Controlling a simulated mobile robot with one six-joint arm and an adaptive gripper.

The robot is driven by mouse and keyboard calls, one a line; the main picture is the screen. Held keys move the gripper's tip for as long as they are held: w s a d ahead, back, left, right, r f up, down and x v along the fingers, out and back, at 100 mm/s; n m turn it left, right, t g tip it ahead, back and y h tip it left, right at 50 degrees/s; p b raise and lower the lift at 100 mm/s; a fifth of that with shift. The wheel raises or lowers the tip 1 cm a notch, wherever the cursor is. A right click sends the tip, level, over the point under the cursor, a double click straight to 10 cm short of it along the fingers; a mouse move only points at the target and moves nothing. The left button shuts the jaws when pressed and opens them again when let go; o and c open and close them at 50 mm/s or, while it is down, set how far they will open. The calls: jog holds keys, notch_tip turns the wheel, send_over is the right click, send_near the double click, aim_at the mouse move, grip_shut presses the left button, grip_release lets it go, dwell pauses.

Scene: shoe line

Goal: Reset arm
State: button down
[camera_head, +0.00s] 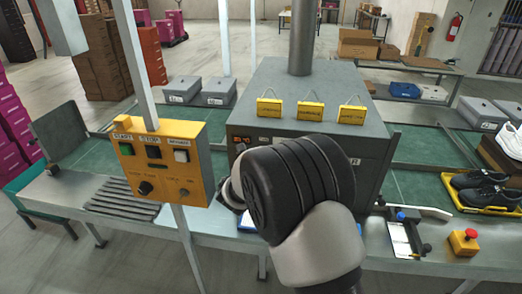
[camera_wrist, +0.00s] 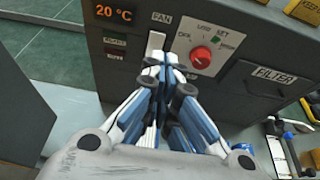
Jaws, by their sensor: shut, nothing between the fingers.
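My arm (camera_head: 300,190) reaches over the front of the line, before the grey machine (camera_head: 268,90). In the head view it hides most of my gripper. In the wrist view my gripper (camera_wrist: 168,66) is shut and empty, its blue and white fingers together. The fingertips are in front of the machine's control panel and overlap the lower part of the white FAN switch (camera_wrist: 156,43); I cannot tell whether they touch it. A red knob (camera_wrist: 201,57) is just right of them. The display (camera_wrist: 116,13) reads 20 °C.
A yellow control box (camera_head: 160,160) on a post stands left of my arm. A red emergency button (camera_head: 464,242), a clipboard (camera_head: 403,238) and a yellow tray with black shoes (camera_head: 484,192) are at the right. Grey boxes (camera_head: 200,92) stand behind. The bench's left part is mostly clear.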

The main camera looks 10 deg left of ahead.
jog(key=s+d+r+m+g+h, duration=0.1)
jog(key=s+d+r+m+h, duration=0.2)
jog(key=d, duration=0.4)
jog(key=s+d+r+m+g+h, duration=0.1)
jog(key=s+d+r+m, duration=0.1)
jog(key=d+r+m, duration=0.3)
jog(key=s+d+r+m+g+h, duration=0.1)
jog(key=s+d+r+m+h, duration=0.2)
jog(key=d, duration=0.5)
jog(key=s+d+r+m+g+y+b, duration=0.1)
jog(key=s+d+m+g, duration=0.1)
jog(key=s+d+m, duration=0.4)
jog(key=s+d+r+m+g+b, duration=0.1)
jog(key=s+d+m+g, duration=0.1)
jog(key=s+d+m, duration=0.45)
jog(key=s+a+f+m+y, duration=0.1)
jog(key=s+m, duration=0.3)
jog(key=s, duration=0.4)
jog(key=s+a+f+m+g+y, duration=0.1)
jog(key=s+a+f+m+y, duration=0.1)
jog(key=s, duration=0.6)
jog(key=s+a+f+m+g+y, duration=0.1)
jog(key=s+a+m+y, duration=0.2)
jog(key=s+m, duration=0.3)
jog(key=s+a, duration=0.1)
jog(key=s, duration=0.1)
jog(key=shift+s+a+f+y+b, duration=0.3)
jog(key=shift+a+f+y+b, duration=0.05)
jog(key=shift+y+b, duration=0.05)
